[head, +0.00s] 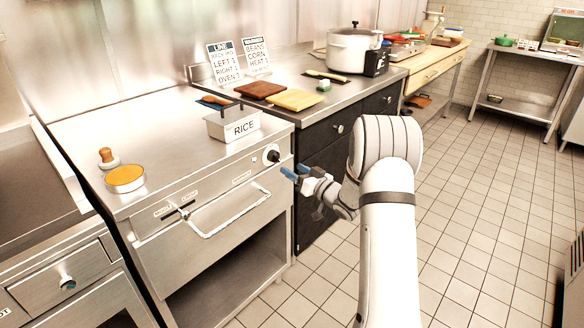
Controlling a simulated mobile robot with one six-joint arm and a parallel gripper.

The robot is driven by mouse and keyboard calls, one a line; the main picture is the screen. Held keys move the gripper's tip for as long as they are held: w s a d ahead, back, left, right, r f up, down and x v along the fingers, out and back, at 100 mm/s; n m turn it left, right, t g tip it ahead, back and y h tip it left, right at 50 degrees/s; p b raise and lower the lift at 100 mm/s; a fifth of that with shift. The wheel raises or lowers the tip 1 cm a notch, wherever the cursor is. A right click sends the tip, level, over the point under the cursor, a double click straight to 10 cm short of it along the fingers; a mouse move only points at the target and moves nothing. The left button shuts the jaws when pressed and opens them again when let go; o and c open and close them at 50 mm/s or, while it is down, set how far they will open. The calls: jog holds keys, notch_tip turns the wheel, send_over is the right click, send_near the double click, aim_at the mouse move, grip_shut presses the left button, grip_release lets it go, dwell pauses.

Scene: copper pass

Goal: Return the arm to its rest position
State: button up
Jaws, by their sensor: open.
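My arm rises from the lower right of the head view, bends at the top and reaches left. My gripper (295,174) has blue fingertips and is open, with nothing seen between them. It is in front of the steel counter unit, close to the black knob (272,156) at the right end of its front panel. I cannot tell whether a fingertip touches the unit.
The steel unit has a long drawer handle (228,216). On it are a pan labelled RICE (234,124) and a dish of yellow food (125,179). Brown (260,90) and yellow (295,100) boards and a pot (352,50) stand behind. The tiled floor (470,200) at right is clear.

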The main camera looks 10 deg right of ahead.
jog(key=s+d+r+m+g+h+p, duration=0.1)
jog(key=s+r+g+h+p, duration=0.1)
jog(key=s+r+h+p, duration=0.4)
jog(key=s+d+r+m+g+h+p, duration=0.1)
jog(key=s+r+m+h, duration=0.15)
jog(key=r, duration=0.65)
jog(key=s+a+r+g+p, duration=0.2)
jog(key=s+g, duration=0.1)
jog(key=s, duration=0.8)
jog(key=s+a+r+g+p, duration=0.1)
jog(key=s+a+g+p, duration=0.1)
jog(key=s, duration=1)
jog(key=s+a+r+g+h+p, duration=0.1)
jog(key=s+g, duration=0.4)
jog(key=s, duration=0.6)
jog(key=shift+s+a+r+p, duration=0.15)
jog(key=shift+a+r+p, duration=0.7)
jog(key=shift+p, duration=0.3)
